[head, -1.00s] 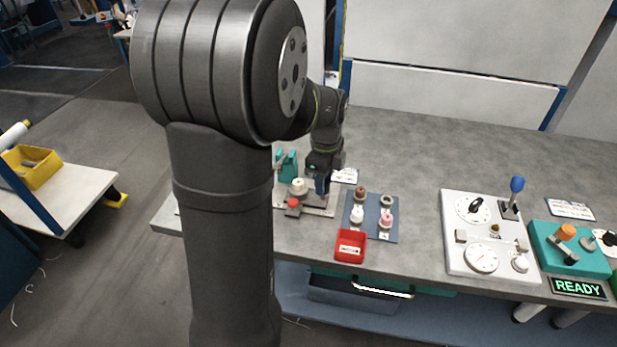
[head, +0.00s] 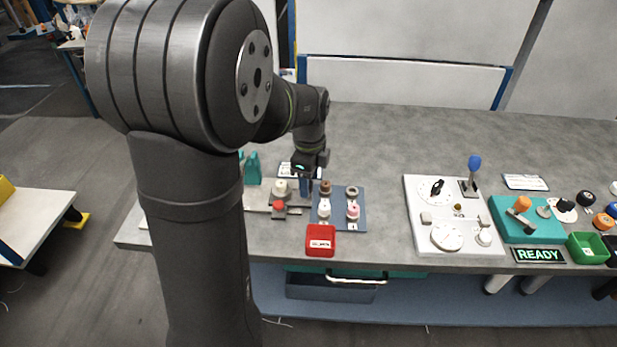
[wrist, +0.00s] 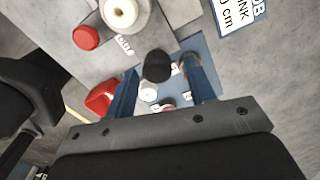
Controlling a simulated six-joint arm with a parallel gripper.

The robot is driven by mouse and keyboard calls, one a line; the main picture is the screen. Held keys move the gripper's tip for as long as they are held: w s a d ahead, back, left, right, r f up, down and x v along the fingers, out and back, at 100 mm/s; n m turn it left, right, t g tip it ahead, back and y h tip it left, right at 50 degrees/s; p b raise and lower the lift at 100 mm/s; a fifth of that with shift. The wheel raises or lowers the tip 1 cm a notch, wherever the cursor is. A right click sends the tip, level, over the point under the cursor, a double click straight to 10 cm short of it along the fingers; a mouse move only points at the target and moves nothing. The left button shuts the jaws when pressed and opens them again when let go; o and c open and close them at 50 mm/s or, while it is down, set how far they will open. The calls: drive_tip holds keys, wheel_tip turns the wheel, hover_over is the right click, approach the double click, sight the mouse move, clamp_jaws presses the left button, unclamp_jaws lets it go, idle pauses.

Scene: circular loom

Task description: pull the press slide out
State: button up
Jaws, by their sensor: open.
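The press slide's grey plate (head: 257,200) carries a cream spool-shaped piece (head: 281,188) and a red knob (head: 279,206). Its right end reaches the left edge of the blue mat. In the wrist view the cream piece (wrist: 122,10) and red knob (wrist: 86,38) stand beyond my fingers. A round black knob (wrist: 158,66) shows between my two blue fingers. My gripper (head: 306,187) is open, pointing down just right of the cream piece. Contact with the black knob cannot be told. A teal stand (head: 252,168) is behind, partly hidden by my arm.
The blue mat (head: 357,222) holds brown, white and pink pieces. A red tray (head: 320,240) is in front. A white dial panel (head: 412,190) with a blue-topped lever and a teal box (head: 545,232) stand to the right. The rear bench is clear.

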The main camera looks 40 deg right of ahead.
drive_tip(key=shift+r, duration=0.1)
wheel_tip(320, 180, up, 17)
idle(0.4)
drive_tip(key=shift+r, duration=0.1)
drive_tip(key=a+n+t+h, duration=0.1)
drive_tip(key=a+n, duration=0.6)
drive_tip(key=a, duration=0.4)
drive_tip(key=s+a+f+n+t, duration=0.1)
drive_tip(key=s+a+f+n, duration=0.2)
drive_tip(key=a+n, duration=0.3)
drive_tip(key=s+a+f+n+t, duration=0.1)
drive_tip(key=s+a+f+n, duration=0.3)
drive_tip(key=a+f+n, duration=0.2)
drive_tip(key=s+a+f+n+t+h, duration=0.1)
drive_tip(key=s+a+f+n, duration=0.3)
drive_tip(key=a, duration=0.4)
drive_tip(key=shift+a+f+n+t, duration=0.4)
drive_tip(key=shift+f+n+t, duration=0.1)
drive_tip(key=shift+n, duration=0.6)
